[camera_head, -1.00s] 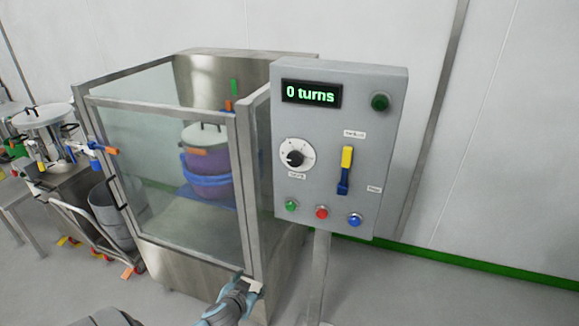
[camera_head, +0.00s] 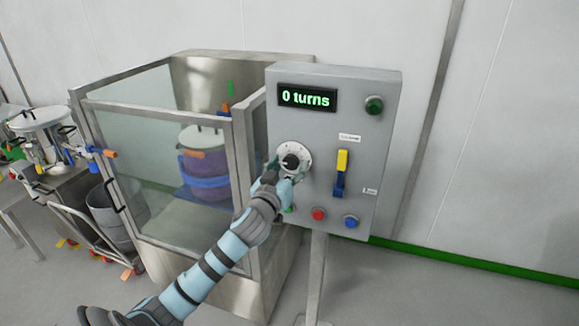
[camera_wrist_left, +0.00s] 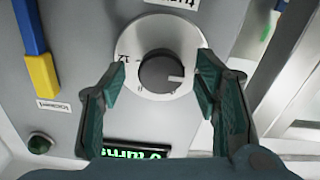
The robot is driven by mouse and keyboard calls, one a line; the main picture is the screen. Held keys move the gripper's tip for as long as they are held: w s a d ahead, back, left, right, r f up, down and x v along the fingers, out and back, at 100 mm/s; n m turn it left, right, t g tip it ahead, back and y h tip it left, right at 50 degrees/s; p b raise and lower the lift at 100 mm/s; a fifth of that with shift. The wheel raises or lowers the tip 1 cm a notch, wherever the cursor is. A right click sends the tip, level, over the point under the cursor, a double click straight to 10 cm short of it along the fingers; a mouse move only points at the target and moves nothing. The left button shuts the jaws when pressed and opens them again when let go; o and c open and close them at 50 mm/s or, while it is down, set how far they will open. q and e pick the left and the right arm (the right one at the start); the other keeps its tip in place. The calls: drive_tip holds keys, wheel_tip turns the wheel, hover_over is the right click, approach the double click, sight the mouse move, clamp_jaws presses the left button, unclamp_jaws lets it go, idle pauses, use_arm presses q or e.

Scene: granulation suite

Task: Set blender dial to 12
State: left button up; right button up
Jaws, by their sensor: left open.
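The blender dial is a black knob (camera_head: 291,161) on a round white scale plate (camera_head: 303,151), on the front of a grey control box (camera_head: 375,112). The display (camera_head: 307,97) above it reads "0 turns". My left gripper (camera_head: 282,167) is at the dial, open. In the left wrist view the knob (camera_wrist_left: 161,72) lies between the two open green fingers (camera_wrist_left: 160,80), with gaps on both sides. A "12" mark shows on the scale left of the knob there. Whether the fingertips touch the plate cannot be told. My right gripper is not in view.
The box also carries a yellow and blue lever (camera_head: 341,172), a red button (camera_head: 319,215), a blue button (camera_head: 351,222) and a green knob (camera_head: 374,105). A glass-sided enclosure (camera_head: 165,150) with a purple drum (camera_head: 203,158) stands to the left. A post holds the box.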

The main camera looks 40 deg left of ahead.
use_arm(q)
drive_tip(key=shift+w+a, duration=0.15)
drive_tip(key=c, duration=1.1)
drive_tip(key=shift+c, duration=0.2)
